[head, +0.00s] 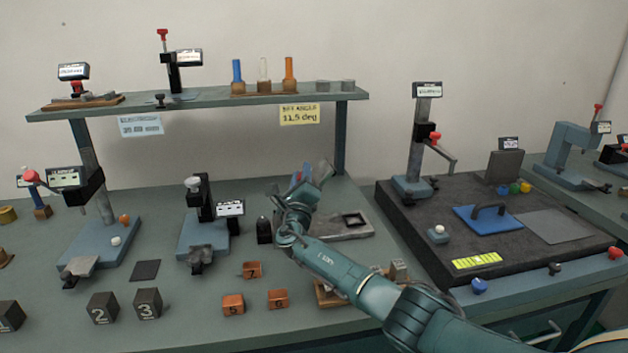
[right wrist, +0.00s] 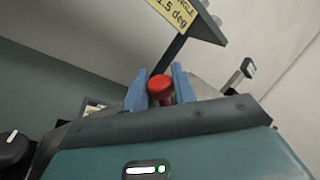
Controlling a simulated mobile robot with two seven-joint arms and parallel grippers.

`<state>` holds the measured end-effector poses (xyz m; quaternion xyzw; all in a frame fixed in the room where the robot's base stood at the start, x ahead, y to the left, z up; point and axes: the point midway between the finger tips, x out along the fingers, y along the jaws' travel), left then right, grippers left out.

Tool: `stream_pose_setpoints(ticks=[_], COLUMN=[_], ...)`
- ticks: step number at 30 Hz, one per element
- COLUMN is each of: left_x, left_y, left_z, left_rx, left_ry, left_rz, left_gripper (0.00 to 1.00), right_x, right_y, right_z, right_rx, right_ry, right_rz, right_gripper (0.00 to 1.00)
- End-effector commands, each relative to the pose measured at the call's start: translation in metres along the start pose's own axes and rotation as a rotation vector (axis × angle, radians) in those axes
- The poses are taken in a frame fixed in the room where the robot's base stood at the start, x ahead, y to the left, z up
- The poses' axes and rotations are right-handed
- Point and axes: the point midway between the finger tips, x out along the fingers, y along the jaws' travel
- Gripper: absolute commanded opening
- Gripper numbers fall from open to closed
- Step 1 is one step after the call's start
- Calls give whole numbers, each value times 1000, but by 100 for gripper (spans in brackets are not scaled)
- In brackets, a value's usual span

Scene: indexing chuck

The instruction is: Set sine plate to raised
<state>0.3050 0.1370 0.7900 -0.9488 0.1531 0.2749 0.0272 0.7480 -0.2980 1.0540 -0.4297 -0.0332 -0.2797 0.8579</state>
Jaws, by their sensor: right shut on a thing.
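My right gripper (head: 302,174) reaches over the bench toward the shelf's right end. In the right wrist view its two blue fingers (right wrist: 160,90) are shut on a red knob (right wrist: 160,84). The sine plate seems to be the flat grey fixture (head: 345,226) with a dark square recess, just behind and right of my right wrist. My arm hides part of it, so its tilt and how the knob joins it cannot be told. My left gripper is in neither view.
A shelf (head: 215,105) with small fixtures spans the back. Presses (head: 203,235) and numbered blocks (head: 148,304) stand to the left. Orange blocks (head: 233,304) lie in front. A dark surface plate (head: 400,222) with a column gauge (head: 420,140) is on the right.

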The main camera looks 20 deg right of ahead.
Motion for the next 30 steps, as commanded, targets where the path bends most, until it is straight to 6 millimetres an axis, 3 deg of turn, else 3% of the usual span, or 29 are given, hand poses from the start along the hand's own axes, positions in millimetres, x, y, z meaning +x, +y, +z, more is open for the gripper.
stream_pose_setpoints(ticks=[1,9,26,27,30], left_x=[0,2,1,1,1], left_y=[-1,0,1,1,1], left_z=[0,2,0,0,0], left_rx=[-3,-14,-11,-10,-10], left_ry=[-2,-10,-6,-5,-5], left_rz=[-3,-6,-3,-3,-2], left_gripper=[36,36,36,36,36], right_x=[0,-3,-4,-4,-4], right_y=[0,7,9,9,9], right_z=[11,26,29,29,28], right_rx=[-18,-112,-136,-136,-137], right_ry=[-20,-60,-69,-69,-68], right_rz=[0,1,2,2,2], right_gripper=[0,0,0,28,36])
